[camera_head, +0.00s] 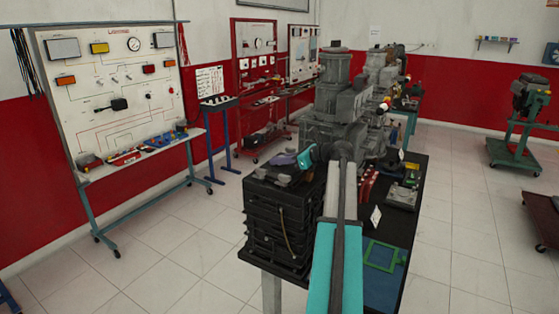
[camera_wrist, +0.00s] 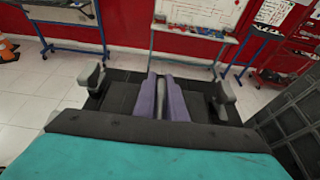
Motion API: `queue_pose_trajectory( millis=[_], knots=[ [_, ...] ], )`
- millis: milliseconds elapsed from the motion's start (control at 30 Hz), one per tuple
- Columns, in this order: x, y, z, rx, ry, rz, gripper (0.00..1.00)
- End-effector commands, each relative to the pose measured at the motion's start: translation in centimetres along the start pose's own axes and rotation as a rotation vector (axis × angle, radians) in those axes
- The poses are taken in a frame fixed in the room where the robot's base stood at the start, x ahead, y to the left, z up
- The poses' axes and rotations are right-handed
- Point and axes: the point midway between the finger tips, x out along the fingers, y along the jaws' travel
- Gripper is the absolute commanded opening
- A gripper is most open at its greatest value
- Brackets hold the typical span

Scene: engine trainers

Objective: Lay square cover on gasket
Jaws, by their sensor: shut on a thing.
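My gripper (camera_wrist: 162,98) has purple fingers, shut on a narrow grey piece (camera_wrist: 161,92) above a dark surface. I cannot tell whether this piece belongs to the square cover. In the head view my gripper (camera_head: 288,161) is over the top of a black ribbed stack (camera_head: 277,220), left of the grey engine; what it holds is hard to make out there. A green square frame (camera_head: 384,255), likely the gasket, lies flat on a blue mat (camera_head: 386,287) at the near right of the table. The square cover cannot be clearly identified.
A grey engine (camera_head: 334,105) stands behind the arm. Red parts (camera_head: 369,184), a white card (camera_head: 376,215) and a grey metal part (camera_head: 402,197) lie on the black table. Grey blocks (camera_wrist: 95,77) (camera_wrist: 225,92) flank my fingers.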

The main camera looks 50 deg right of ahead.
Motion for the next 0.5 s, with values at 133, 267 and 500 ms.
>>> queue_pose_trajectory(
  millis=[133, 267, 500],
  knots=[
    [0.03, 0.01, -0.01, 0.000, -0.002, 0.000, 0.00],
    [0.07, 0.01, -0.12, 0.000, -0.002, 0.000, 0.00],
    [0.12, 0.01, -0.24, -0.001, -0.002, 0.000, 0.00]
  ],
)
